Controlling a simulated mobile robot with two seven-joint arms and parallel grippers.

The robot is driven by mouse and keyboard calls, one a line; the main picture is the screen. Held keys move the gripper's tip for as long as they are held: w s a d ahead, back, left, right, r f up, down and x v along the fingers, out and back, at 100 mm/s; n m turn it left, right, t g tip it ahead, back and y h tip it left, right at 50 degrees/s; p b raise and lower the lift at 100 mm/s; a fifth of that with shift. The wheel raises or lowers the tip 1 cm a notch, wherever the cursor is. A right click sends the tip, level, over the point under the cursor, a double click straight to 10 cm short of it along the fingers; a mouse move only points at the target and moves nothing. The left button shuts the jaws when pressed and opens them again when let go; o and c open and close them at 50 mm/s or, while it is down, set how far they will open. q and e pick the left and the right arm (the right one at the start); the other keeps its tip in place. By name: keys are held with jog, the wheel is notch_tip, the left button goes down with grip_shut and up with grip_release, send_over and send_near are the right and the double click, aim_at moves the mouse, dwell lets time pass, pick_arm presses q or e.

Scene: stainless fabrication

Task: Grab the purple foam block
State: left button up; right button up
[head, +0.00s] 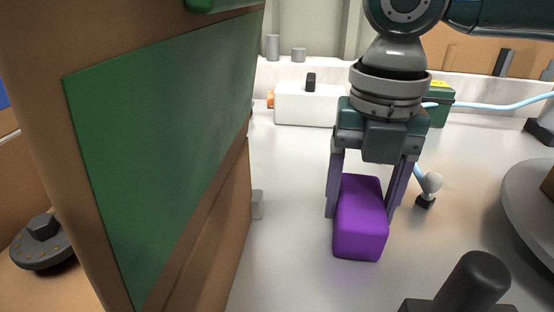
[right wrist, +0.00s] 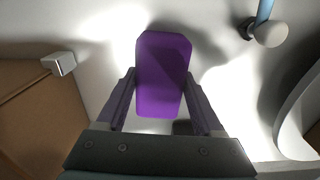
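The purple foam block (head: 360,220) is below my right gripper (head: 361,212) in the head view, over the pale worktop. It also shows in the middle of the right wrist view (right wrist: 162,75). The two fingers of my right gripper (right wrist: 160,73) lie along the block's left and right sides, and their tips appear to touch it. The gripper is shut on the block. The block's long side points toward the head camera. Whether its underside touches the worktop is hard to tell. My left gripper is not in view.
A brown panel with a green face (head: 170,150) stands tall at the left, close to the block. A round grey plate (head: 525,205) is at the right. A small white-knobbed part (head: 431,184) lies just right of my gripper. A white box (head: 300,104) stands behind.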

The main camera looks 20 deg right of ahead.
jog(key=c, duration=0.8)
